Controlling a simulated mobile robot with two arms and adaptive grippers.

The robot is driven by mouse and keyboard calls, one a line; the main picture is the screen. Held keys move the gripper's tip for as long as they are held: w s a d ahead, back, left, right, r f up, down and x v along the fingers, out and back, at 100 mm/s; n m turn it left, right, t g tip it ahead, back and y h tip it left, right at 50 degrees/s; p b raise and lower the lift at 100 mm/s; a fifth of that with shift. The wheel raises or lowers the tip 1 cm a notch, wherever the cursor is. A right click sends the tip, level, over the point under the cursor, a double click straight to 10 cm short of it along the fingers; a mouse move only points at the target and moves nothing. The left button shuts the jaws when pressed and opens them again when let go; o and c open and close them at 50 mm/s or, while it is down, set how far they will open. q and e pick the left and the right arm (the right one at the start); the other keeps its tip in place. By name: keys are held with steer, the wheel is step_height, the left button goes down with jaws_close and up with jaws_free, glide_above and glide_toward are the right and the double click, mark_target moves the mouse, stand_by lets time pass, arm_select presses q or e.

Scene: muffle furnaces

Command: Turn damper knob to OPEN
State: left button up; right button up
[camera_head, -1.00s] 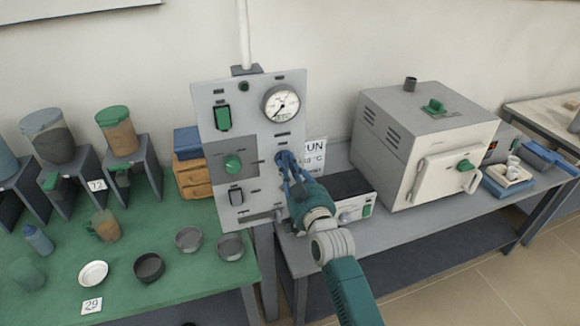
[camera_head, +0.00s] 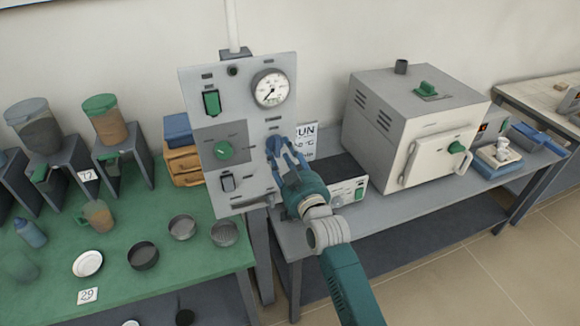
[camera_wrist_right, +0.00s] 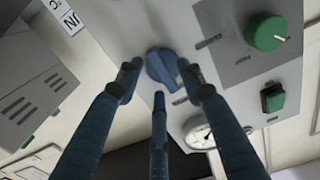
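A blue knob (camera_head: 275,145) sits on the right side of the grey control panel (camera_head: 262,185). It shows more clearly in the right wrist view (camera_wrist_right: 161,66), on the pale panel face. My right gripper (camera_head: 280,147) is at this knob. In the wrist view its fingers (camera_wrist_right: 160,82) stand around the knob, spread apart, with a small gap at the left finger; contact at the right finger cannot be told. A green knob (camera_head: 224,151) is on a darker square of the panel, left of the gripper. Panel lettering is too small to read. My left gripper is out of view.
A furnace (camera_head: 375,125) stands right on a grey bench. A green table (camera_head: 190,272) with cups and dishes is left. The floor at front right is clear.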

steer(key=v, duration=1.1)
steer(key=s+d+f+g+h+b, duration=0.1)
steer(key=s+d+f+g, duration=0.2)
steer(key=f, duration=1.2)
steer(key=s+d+f+g+h+b, duration=0.15)
steer(key=s+f, duration=0.45)
steer(key=f, duration=0.8)
steer(key=s+d+f+g+h+b, duration=0.15)
steer(key=s+f+g, duration=0.25)
steer(key=f, duration=1.1)
steer(key=s+d+f+g+b, duration=0.1)
steer(key=s+d+f, duration=0.3)
steer(key=s+f, duration=0.4)
steer(key=s+d+f+g+h+b, duration=0.1)
steer(key=s+d+f+g, duration=0.3)
steer(key=s+f, duration=0.5)
steer(key=s+d+f+m+g+b, duration=0.1)
steer(key=s+d+f, duration=0.4)
steer(key=s, duration=1.6)
step_height(320, 180, down, 4)
steer(key=shift+s+r+g+h+b, duration=0.1)
steer(key=shift+s+g+h+b, duration=0.25)
steer(key=shift+g, duration=0.5)
steer(key=shift+d, duration=0.15)
